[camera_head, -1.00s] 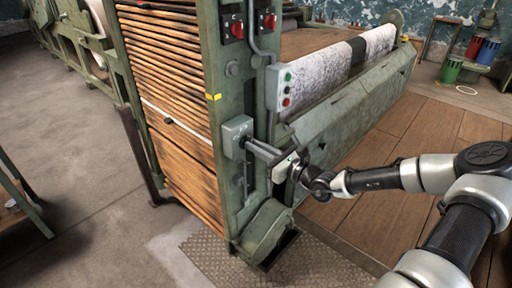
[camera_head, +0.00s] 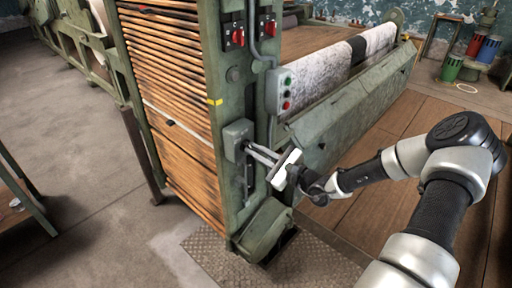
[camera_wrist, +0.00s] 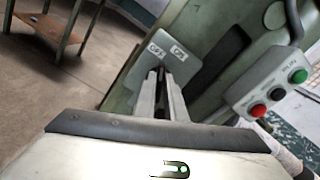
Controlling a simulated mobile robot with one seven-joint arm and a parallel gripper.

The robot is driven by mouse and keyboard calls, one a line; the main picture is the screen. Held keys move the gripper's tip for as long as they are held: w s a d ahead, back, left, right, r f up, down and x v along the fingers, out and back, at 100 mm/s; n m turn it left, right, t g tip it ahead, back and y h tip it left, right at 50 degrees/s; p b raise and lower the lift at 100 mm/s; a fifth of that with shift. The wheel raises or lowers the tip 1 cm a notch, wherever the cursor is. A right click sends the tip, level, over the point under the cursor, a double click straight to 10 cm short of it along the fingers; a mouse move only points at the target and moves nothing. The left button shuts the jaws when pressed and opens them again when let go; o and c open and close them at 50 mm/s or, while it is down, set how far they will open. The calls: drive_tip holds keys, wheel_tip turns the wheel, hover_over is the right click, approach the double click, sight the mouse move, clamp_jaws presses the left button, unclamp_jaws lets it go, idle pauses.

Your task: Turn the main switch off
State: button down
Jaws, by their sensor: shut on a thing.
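The main switch is a grey box (camera_head: 238,139) on the green machine post, below the red knobs. In the wrist view, its plate (camera_wrist: 188,62) carries two small labels, and its handle is mostly hidden between my fingers. My gripper (camera_head: 249,149) reaches the front of the box from the right. In the wrist view, the two fingers of my gripper (camera_wrist: 160,77) point up to the lower part of the plate and are shut on the handle. The labels are too small to read surely.
A push-button box (camera_head: 280,92) with green and red buttons sits close above my gripper, also in the wrist view (camera_wrist: 270,88). Two red knobs (camera_head: 238,36) are higher up. A slanted green guard (camera_head: 345,115) lies to the right. Open floor (camera_head: 60,120) is at left.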

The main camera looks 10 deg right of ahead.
drive_tip(key=shift+s+a+f+n+b, duration=0.15)
drive_tip(key=shift+n+b, duration=1.3)
drive_tip(key=shift+n, duration=1.6)
drive_tip(key=shift+w+d+f+n+b, duration=0.15)
drive_tip(key=shift+n+b, duration=1.25)
drive_tip(key=shift+n, duration=1.65)
drive_tip(key=shift+s+a, duration=0.1)
drive_tip(key=c, duration=1.8)
unclamp_jaws()
drive_tip(key=p+v, duration=0.1)
drive_tip(key=v, duration=1.6)
drive_tip(key=shift+s+p, duration=0.15)
drive_tip(key=shift+p, duration=0.2)
